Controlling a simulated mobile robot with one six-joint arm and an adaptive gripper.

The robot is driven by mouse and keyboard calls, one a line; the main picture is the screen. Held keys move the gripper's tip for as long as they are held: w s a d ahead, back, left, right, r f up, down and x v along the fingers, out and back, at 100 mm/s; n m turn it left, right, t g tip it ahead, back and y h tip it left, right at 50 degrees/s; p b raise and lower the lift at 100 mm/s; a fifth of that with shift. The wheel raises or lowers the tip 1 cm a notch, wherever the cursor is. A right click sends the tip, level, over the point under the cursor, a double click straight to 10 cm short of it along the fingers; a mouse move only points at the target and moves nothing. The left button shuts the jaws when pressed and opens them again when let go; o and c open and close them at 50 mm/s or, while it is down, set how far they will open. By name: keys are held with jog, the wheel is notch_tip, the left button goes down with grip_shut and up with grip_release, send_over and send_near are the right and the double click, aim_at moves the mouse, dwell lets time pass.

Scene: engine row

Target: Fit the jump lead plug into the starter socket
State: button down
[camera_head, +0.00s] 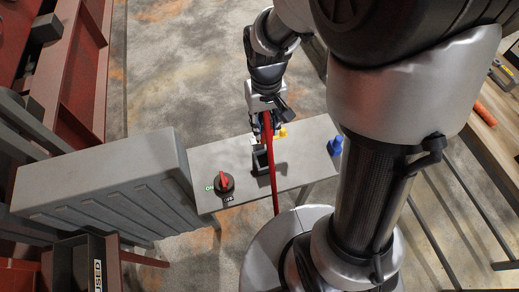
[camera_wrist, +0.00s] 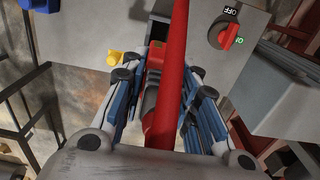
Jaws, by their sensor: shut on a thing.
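My gripper (camera_head: 264,130) points down over the grey panel. In the wrist view its blue-lined fingers (camera_wrist: 160,78) close around the red and dark jump lead plug (camera_wrist: 154,62). The plug's thick red cable (camera_wrist: 171,80) crosses in front of the plug and hides part of it. In the head view the cable (camera_head: 272,180) hangs past the panel's front edge. A dark box (camera_head: 261,162), likely the starter socket, stands on the panel just below the gripper.
The grey panel (camera_head: 303,172) carries a red rotary switch (camera_head: 224,182) to the left, with OFF and ON labels. A yellow piece (camera_head: 282,132) is close beside the gripper. A blue piece (camera_head: 335,146) is at the right end. A big grey ribbed case (camera_head: 110,180) borders the left.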

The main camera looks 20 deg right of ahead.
notch_tip(320, 180, down, 17)
jog(key=b, duration=0.4)
jog(key=shift+w+r+b, duration=0.1)
jog(key=shift+r+b, duration=0.05)
jog(key=shift+b, duration=0.15)
jog(key=shift+s+f+b, duration=0.25)
jog(key=shift+f+b, duration=0.15)
jog(key=c, duration=1.6)
grip_release()
jog(key=shift+s+f, duration=0.1)
jog(key=shift+s, duration=0.05)
jog(key=o, duration=0.4)
jog(key=shift+w+f, duration=0.15)
jog(key=shift+w, duration=0.05)
jog(key=shift+c, duration=0.2)
